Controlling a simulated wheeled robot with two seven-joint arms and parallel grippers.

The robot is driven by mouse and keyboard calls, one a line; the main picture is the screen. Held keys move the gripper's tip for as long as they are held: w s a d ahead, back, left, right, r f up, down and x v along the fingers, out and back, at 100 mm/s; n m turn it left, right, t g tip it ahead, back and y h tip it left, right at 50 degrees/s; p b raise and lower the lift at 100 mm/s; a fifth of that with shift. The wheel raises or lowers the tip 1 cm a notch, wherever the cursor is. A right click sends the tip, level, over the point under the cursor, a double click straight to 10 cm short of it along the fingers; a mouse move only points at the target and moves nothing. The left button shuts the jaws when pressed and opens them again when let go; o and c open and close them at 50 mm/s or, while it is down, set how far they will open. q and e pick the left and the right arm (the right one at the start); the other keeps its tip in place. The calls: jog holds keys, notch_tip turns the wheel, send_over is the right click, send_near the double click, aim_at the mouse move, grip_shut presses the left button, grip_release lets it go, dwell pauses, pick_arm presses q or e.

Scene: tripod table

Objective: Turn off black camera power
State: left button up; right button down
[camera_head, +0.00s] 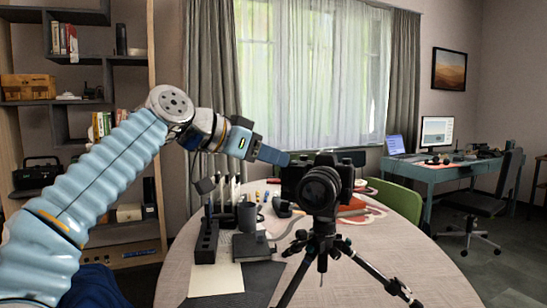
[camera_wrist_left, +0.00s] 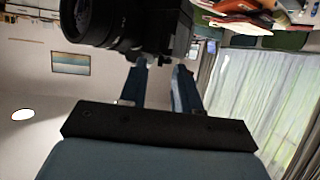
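The black camera (camera_head: 322,188) stands upright on a black tripod (camera_head: 324,244) by the round table, its lens facing me. My left gripper (camera_head: 276,156) reaches in from the left, with its fingertips at the upper left side of the camera. In the left wrist view, the camera (camera_wrist_left: 160,22) fills the upper middle, with the lens at the left. The two dark fingers of my left gripper (camera_wrist_left: 160,68) stand apart, their tips at or very near the camera body; contact is unclear. The power switch cannot be made out. My right gripper is in neither view.
The round table (camera_head: 410,262) holds a black organizer (camera_head: 207,240), a dark cup (camera_head: 247,217) and small items left of the tripod. A green chair (camera_head: 395,197) is behind. A shelf stands left, a desk (camera_head: 440,178) at the back right. The table's right side is clear.

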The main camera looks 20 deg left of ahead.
pick_arm(q)
jog(key=shift+w+d+f, duration=0.2)
jog(key=shift+w+d, duration=0.05)
jog(key=shift+w, duration=0.15)
jog(key=shift+c, duration=0.2)
grip_shut()
